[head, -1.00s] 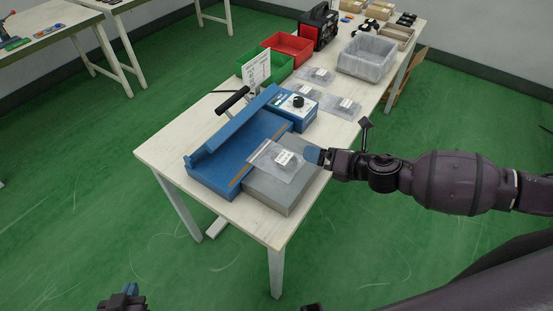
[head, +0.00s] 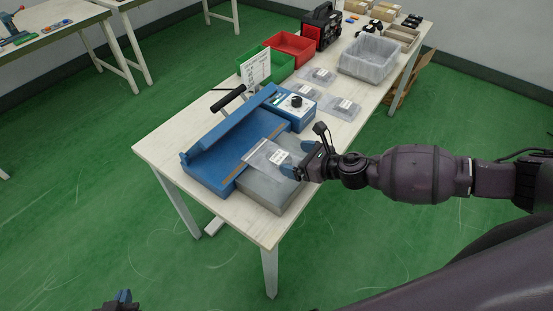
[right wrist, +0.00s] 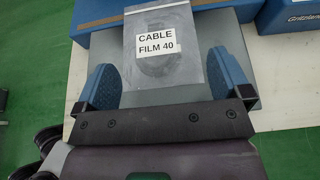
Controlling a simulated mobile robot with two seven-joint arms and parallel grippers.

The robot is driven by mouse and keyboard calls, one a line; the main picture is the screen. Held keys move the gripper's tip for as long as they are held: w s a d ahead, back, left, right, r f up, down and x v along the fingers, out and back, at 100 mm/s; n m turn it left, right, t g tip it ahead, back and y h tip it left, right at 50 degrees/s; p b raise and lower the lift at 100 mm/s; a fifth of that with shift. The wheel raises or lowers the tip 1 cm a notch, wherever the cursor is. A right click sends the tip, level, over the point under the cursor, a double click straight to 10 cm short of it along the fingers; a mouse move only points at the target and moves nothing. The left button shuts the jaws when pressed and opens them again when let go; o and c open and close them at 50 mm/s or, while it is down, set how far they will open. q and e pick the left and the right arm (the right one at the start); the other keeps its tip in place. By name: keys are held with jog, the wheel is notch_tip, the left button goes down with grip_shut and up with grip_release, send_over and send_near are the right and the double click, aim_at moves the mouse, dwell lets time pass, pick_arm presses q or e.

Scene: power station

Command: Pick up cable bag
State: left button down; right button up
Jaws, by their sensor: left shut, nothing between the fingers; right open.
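The cable bag (head: 268,154) is a clear bag with a white label. It lies across the blue sealer (head: 212,160) and its grey plate (head: 262,192). In the right wrist view the cable bag (right wrist: 158,50) shows a label reading "CABLE FILM 40" over a dark coil. My right gripper (head: 298,160) is open at the bag's near right end. In the right wrist view its blue fingers (right wrist: 165,82) stand on either side of the bag's lower part. Whether they touch it I cannot tell. My left gripper (head: 124,297) is at the bottom left edge, low over the floor, shut and empty.
More clear bags (head: 320,76) lie behind the sealer. A green bin (head: 280,68), a red bin (head: 300,45) and a grey bin (head: 368,56) stand further back. A white sign (head: 256,66) rises behind the sealer's black handle (head: 229,98). The table's near corner is bare.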

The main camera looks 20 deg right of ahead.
aim_at(277, 156)
jog(key=shift+w+a+f, duration=0.2)
jog(key=shift+w+a, duration=0.1)
jog(key=shift+x, duration=2.3)
pick_arm(q)
jog(key=shift+s+f, duration=0.3)
jog(key=shift+f, duration=0.1)
pick_arm(e)
jog(key=shift+s+a, duration=0.15)
